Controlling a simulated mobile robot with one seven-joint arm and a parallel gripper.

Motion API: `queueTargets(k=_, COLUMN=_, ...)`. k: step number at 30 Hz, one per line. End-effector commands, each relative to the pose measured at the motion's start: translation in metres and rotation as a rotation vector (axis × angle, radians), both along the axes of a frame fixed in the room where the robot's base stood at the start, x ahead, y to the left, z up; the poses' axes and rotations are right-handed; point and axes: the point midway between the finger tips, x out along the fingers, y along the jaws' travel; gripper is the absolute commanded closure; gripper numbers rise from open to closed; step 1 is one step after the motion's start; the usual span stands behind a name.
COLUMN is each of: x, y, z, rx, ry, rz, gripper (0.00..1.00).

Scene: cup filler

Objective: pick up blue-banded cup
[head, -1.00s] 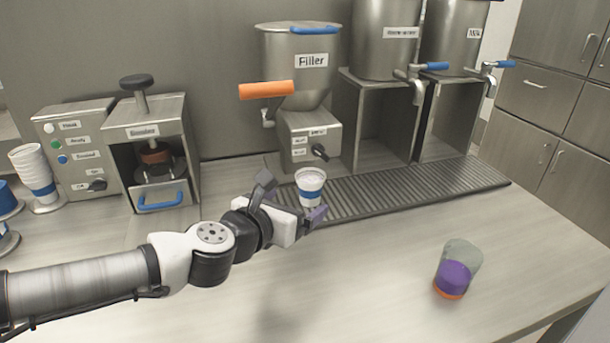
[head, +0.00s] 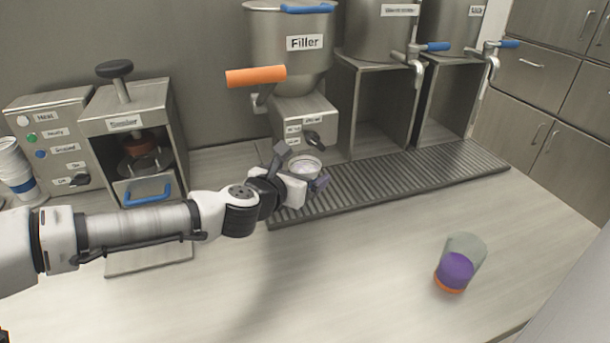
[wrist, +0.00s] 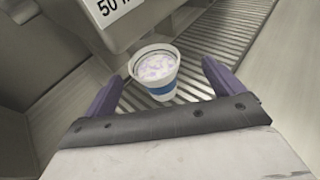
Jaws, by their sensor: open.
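The blue-banded cup is white with a blue band and is filled with pale, speckled contents. In the wrist view the cup (wrist: 156,72) stands upright on the ribbed drip tray, between and a little beyond my two purple fingertips. My gripper (wrist: 162,88) is open, with a gap between each finger and the cup. In the head view my gripper (head: 300,168) is at the left part of the tray, around the cup (head: 305,164). There the cup's lower part and band are hidden behind my gripper.
The filler (head: 292,60) with its orange handle (head: 255,77) stands just behind the cup. The drip tray (head: 420,172) runs right beneath two tap dispensers. A sealer machine (head: 130,135) is at left. A purple-filled clear cup (head: 458,268) stands at front right. The counter between is clear.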

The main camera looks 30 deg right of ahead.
Motion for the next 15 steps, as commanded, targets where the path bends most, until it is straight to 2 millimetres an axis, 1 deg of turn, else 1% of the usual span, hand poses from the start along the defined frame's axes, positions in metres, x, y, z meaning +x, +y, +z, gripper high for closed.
queueTargets(k=4, x=0.007, y=-0.007, z=-0.003, rx=-0.001, ry=0.002, rz=0.001, gripper=0.07)
queueTargets(k=9, x=0.024, y=-0.026, z=-0.011, rx=-0.001, ry=0.002, rz=-0.001, gripper=0.07)
queueTargets(k=12, x=0.029, y=-0.036, z=-0.015, rx=-0.002, ry=0.001, rz=-0.002, gripper=0.07)
queueTargets(k=15, x=0.032, y=-0.040, z=-0.017, rx=0.000, ry=0.000, rz=0.000, gripper=0.07)
